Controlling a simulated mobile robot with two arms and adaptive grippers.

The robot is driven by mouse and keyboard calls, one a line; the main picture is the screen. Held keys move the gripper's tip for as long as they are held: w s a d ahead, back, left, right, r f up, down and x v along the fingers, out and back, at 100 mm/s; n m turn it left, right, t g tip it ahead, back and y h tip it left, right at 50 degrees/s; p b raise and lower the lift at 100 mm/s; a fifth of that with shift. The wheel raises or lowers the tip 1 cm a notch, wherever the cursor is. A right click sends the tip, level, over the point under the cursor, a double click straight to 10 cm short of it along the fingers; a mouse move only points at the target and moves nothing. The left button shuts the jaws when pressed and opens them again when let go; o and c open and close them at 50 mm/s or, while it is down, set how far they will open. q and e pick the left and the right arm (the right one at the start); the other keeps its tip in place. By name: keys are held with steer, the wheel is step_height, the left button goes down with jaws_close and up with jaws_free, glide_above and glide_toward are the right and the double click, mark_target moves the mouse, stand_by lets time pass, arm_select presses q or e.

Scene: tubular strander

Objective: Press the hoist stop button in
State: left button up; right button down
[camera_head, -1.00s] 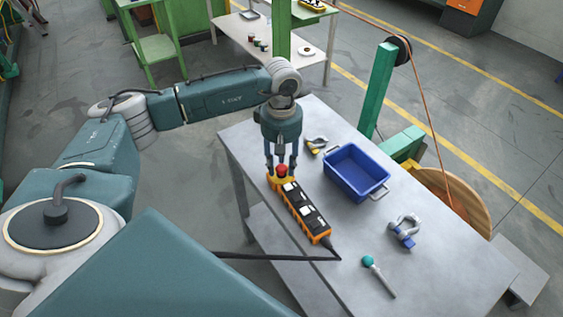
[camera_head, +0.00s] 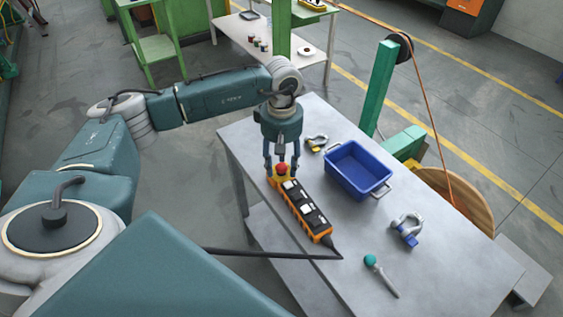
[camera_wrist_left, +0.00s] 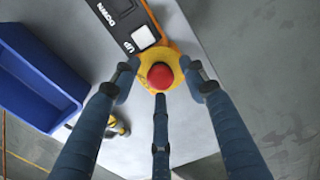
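The hoist stop button (camera_head: 282,168) is a red mushroom head on a yellow base at the far end of an orange and black pendant (camera_head: 303,213). The pendant lies on the grey table. My left gripper (camera_head: 281,162) points down over this end. In the left wrist view, the red button (camera_wrist_left: 160,76) sits between my three spread fingers (camera_wrist_left: 161,86), with the UP and DOWN keys beyond it. The fingers stand apart around the button and hold nothing. I cannot tell whether any fingertip touches the yellow base. My right gripper is not in view.
A blue bin (camera_head: 346,181) stands right of the pendant. A yellow-pinned shackle (camera_head: 316,142), a blue-pinned shackle (camera_head: 407,229) and a teal-headed tool (camera_head: 381,275) lie on the grey table (camera_head: 450,270). A black cable (camera_head: 275,254) leaves the pendant's near end.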

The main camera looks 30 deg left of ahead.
mark_target(282, 165)
arm_select(q)
steer(key=shift+r, duration=0.1)
step_height(282, 165, up, 12)
stand_by(0.6)
